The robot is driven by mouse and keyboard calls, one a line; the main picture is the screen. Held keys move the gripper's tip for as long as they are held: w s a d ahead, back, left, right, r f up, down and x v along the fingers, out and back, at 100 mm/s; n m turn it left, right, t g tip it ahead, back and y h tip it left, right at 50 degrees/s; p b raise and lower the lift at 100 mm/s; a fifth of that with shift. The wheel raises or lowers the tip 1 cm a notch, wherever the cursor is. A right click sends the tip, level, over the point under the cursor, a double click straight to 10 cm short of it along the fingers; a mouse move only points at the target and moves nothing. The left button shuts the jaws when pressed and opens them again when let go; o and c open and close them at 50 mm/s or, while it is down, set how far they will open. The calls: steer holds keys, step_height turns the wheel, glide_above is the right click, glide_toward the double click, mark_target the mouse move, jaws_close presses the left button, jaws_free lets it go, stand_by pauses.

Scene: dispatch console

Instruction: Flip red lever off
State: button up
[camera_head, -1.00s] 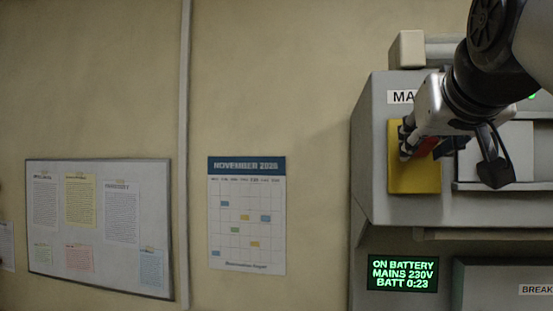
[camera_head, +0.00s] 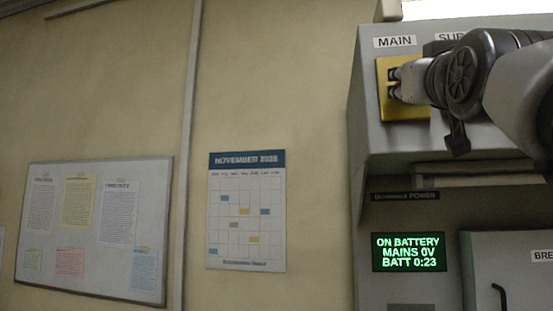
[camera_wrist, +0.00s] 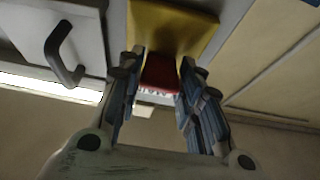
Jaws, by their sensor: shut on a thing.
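The red lever (camera_wrist: 160,73) shows in the wrist view between the two fingers of my gripper (camera_wrist: 158,82), in front of a yellow plate (camera_wrist: 175,28). My gripper is shut on the lever. In the head view my gripper (camera_head: 394,84) is at the yellow plate (camera_head: 405,113), under the label "MAIN" (camera_head: 394,42). The lever is hidden there by my gripper. A green-lit display (camera_head: 408,252) below reads "ON BATTERY, MAINS 0V, BATT 0:23".
The grey console (camera_head: 366,130) juts out over the display. A cabinet door (camera_head: 520,270) with a dark handle (camera_head: 499,298) is at lower right. Another dark handle (camera_wrist: 62,54) is left of my fingers in the wrist view. A calendar (camera_head: 246,212) and noticeboard (camera_head: 95,288) hang on the wall.

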steer(key=f+t+b, duration=0.1)
steer(key=b, duration=0.1)
steer(key=t+b, duration=0.1)
steer(key=b, duration=0.2)
steer(key=shift+w+f+h, duration=0.3)
steer(key=shift+w+f, duration=0.05)
steer(key=shift+r+b, duration=0.1)
steer(key=shift+b, duration=0.6)
steer(key=shift+s, duration=0.1)
steer(key=o, duration=1.1)
steer(key=shift+r, duration=0.1)
steer(key=shift+c, duration=0.2)
steer(key=shift+s, duration=0.15)
